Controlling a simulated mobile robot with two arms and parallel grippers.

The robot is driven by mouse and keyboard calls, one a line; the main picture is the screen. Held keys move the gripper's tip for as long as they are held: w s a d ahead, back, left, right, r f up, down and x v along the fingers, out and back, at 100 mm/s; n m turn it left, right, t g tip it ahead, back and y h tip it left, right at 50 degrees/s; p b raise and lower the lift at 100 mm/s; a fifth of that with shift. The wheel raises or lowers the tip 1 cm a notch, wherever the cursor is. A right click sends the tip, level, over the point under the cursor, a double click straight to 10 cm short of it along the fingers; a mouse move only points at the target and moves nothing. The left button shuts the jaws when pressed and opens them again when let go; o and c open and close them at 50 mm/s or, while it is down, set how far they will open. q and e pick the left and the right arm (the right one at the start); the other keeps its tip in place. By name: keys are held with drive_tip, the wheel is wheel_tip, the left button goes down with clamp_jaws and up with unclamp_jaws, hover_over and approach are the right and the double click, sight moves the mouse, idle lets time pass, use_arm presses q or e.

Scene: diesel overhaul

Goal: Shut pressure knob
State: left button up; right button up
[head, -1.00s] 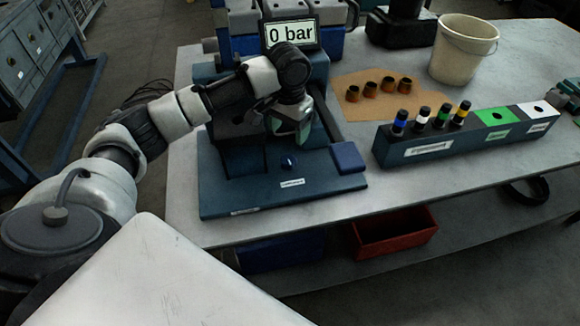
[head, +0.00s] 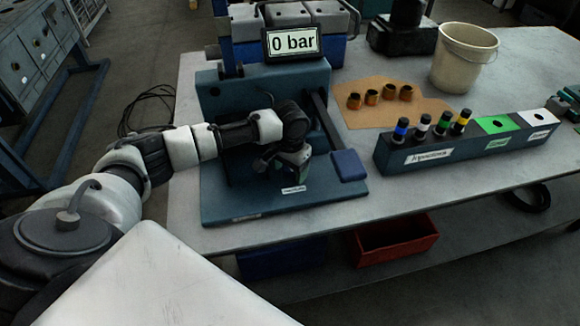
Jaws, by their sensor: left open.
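The blue-grey pressure test stand (head: 235,205) sits on the grey bench, with a flat base and an upright back plate. Its display (head: 292,42) reads 0 bar. My left gripper (head: 291,174) is open, pointing down low over the base, where the small blue pressure knob is. The gripper and wrist hide the knob, so I cannot tell whether they touch it. A white label (head: 293,189) shows just in front of the gripper. My right gripper is not in view.
A blue lever pad (head: 348,165) on the stand's arm is close right of the gripper. A rack (head: 440,155) with several banded injectors stands farther right. Several copper-coloured sleeves (head: 371,97) lie on cardboard behind it, near a bucket (head: 462,62).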

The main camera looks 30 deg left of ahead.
use_arm(q)
drive_tip(key=c, duration=0.9)
drive_tip(key=shift+r+m+p, duration=0.2)
drive_tip(key=shift+m+p, duration=0.3)
drive_tip(key=shift+p, duration=0.25)
drive_tip(key=shift+f, duration=0.15)
drive_tip(key=o, duration=0.9)
